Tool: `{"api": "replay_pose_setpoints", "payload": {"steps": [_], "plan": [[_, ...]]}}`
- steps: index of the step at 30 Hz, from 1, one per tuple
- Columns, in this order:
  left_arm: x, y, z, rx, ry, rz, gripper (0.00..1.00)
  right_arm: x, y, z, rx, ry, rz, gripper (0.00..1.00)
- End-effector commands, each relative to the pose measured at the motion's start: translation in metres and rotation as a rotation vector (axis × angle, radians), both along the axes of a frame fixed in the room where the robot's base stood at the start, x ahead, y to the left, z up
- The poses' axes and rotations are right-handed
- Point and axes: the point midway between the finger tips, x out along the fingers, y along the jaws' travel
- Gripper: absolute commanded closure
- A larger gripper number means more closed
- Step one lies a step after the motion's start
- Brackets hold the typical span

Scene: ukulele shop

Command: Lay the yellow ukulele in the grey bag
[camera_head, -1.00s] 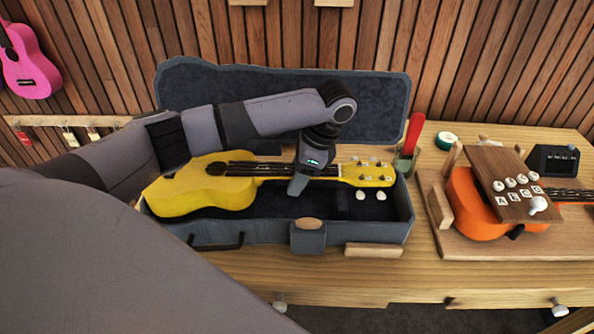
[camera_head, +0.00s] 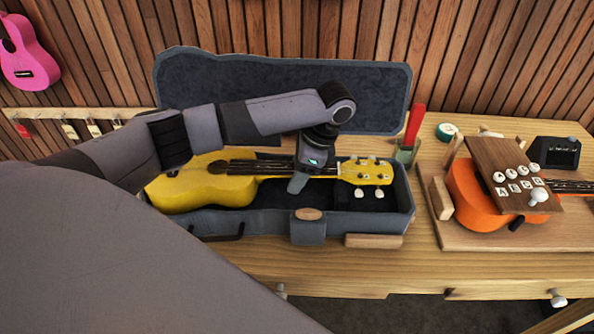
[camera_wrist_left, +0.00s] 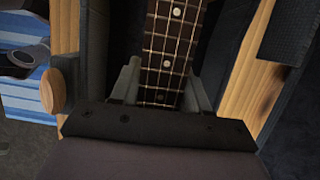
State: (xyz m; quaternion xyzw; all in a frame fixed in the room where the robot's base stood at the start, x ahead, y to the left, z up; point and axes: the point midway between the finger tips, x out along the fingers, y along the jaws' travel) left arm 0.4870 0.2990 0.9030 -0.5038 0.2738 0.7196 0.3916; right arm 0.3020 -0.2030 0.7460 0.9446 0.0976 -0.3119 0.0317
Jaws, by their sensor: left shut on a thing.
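The yellow ukulele (camera_head: 213,188) lies lengthwise over the open grey bag (camera_head: 268,229), its body at the left and its headstock at the right. My left gripper (camera_head: 298,184) comes down from above and is shut on the ukulele's neck. In the left wrist view the fretted neck (camera_wrist_left: 172,55) runs between the two fingers of the gripper (camera_wrist_left: 166,88). The bag's dark lid stands open at the back. I cannot tell whether the ukulele's body touches the bag's floor. My right gripper is not in view.
An orange ukulele (camera_head: 469,196) under a lettered wooden board (camera_head: 508,168) lies on a wooden stand at the right. A red-handled tool (camera_head: 414,124) and a green roll (camera_head: 446,131) stand behind. A pink ukulele (camera_head: 28,62) hangs on the slatted wall.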

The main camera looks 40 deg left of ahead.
Motion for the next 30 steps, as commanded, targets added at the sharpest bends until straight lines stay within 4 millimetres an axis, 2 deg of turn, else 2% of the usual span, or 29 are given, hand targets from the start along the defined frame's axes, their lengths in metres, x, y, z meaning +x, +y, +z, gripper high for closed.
{"api": "replay_pose_setpoints", "payload": {"steps": [21, 30], "plan": [[0.000, 0.000, -0.035, 0.001, 0.001, 0.001, 1.00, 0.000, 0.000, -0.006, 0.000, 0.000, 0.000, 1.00], [0.001, 0.001, -0.037, 0.002, -0.001, 0.001, 1.00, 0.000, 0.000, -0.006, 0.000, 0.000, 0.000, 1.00]]}}
